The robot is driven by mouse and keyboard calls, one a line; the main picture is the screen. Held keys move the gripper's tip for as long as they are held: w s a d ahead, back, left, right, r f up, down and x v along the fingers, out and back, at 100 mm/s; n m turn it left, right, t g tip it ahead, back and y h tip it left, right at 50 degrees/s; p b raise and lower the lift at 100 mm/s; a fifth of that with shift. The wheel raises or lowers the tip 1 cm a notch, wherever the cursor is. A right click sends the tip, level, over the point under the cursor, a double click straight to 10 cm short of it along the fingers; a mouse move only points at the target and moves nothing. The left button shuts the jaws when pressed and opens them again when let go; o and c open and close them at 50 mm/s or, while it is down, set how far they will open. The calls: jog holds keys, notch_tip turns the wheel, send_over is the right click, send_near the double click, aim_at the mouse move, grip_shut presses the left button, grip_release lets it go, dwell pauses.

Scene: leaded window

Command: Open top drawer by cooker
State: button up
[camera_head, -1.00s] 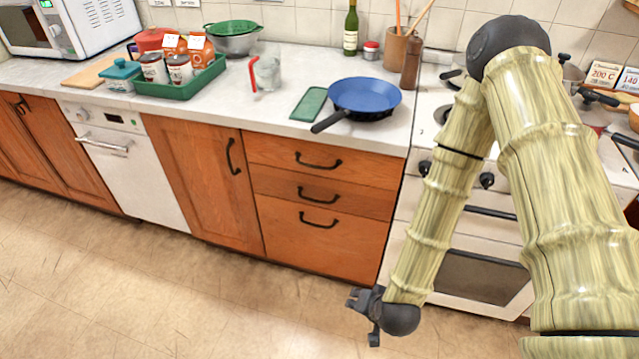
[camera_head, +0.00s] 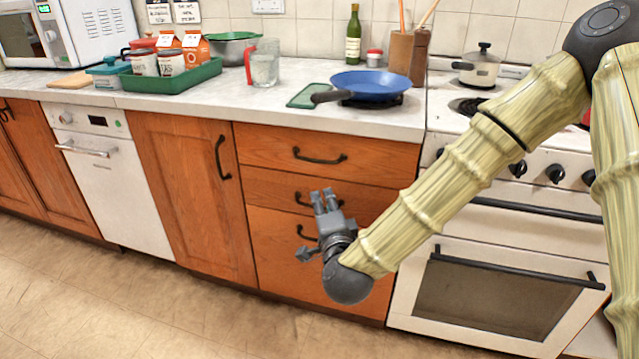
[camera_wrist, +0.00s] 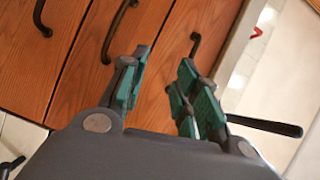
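The top drawer (camera_head: 375,157) is a wooden front just under the worktop, left of the white cooker (camera_head: 412,270), and it is closed. Its dark bow handle (camera_head: 320,157) runs crosswise and also shows in the wrist view (camera_wrist: 195,45). My gripper (camera_head: 324,196) is open and empty, fingers pointing up in the head view, in front of the lower drawers and below the top handle. It hides part of the middle drawer's handle. In the wrist view the green-padded fingers (camera_wrist: 163,60) stand apart, with the top handle beyond the right finger, not touched.
The middle drawer (camera_head: 265,190) and bottom drawer (camera_head: 275,255) are closed. A blue pan (camera_head: 372,85) stands on the worktop above, its dark handle pointing left near the front edge. A green mat (camera_head: 307,96) lies beside it. The floor before the drawers is clear.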

aim_at(320, 162)
jog(key=w+r+b, duration=0.1)
jog(key=w, duration=0.3)
jog(key=w+r+m+t+b, duration=0.1)
jog(key=w+r+b, duration=0.1)
jog(key=w, duration=0.1)
jog(key=w+a+r+m+t+b, duration=0.1)
jog(key=w+r, duration=0.1)
jog(key=w, duration=0.2)
jog(key=shift+w+h+b, duration=0.3)
jog(key=shift+w+h, duration=0.05)
jog(key=shift+h, duration=0.05)
grip_shut()
